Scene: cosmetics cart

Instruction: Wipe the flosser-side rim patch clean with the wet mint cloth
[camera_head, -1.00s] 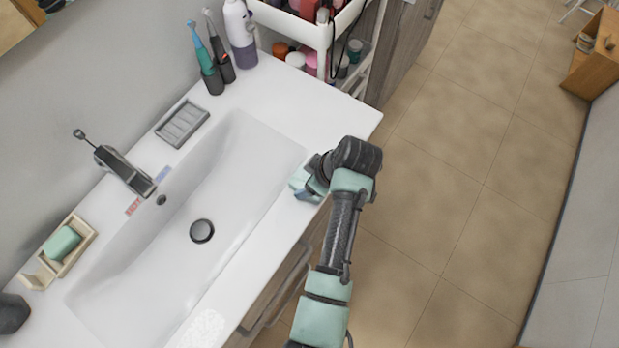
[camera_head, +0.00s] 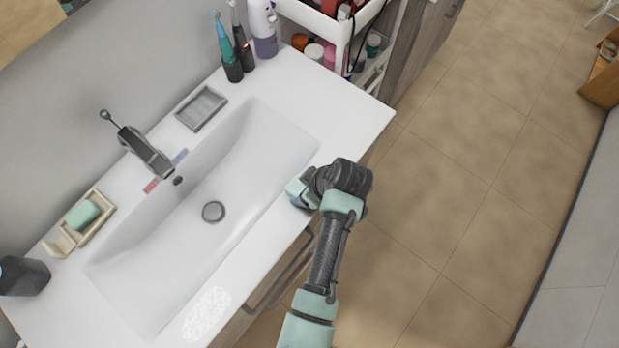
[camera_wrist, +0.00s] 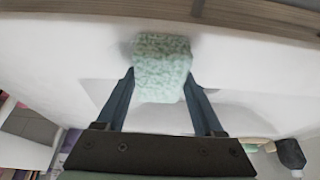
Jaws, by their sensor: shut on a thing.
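My gripper (camera_head: 304,189) is shut on the mint cloth (camera_wrist: 162,66), a small fuzzy folded pad between the two fingers in the wrist view. In the head view the cloth (camera_head: 293,190) shows only partly beside the gripper, at the front rim of the white sink counter (camera_head: 350,125). The cloth appears to touch the rim, though exact contact is hard to tell. The white and purple flosser (camera_head: 263,28) stands at the counter's far end. No mark shows on the bare rim at that end; the surface under the cloth is hidden.
A whitish speckled patch (camera_head: 207,314) lies on the front rim near the bottom. Toothbrushes (camera_head: 231,50), a grey soap tray (camera_head: 202,107), the faucet (camera_head: 145,152) and a soap box (camera_head: 95,222) line the back. A white cart (camera_head: 345,22) stands beyond the counter.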

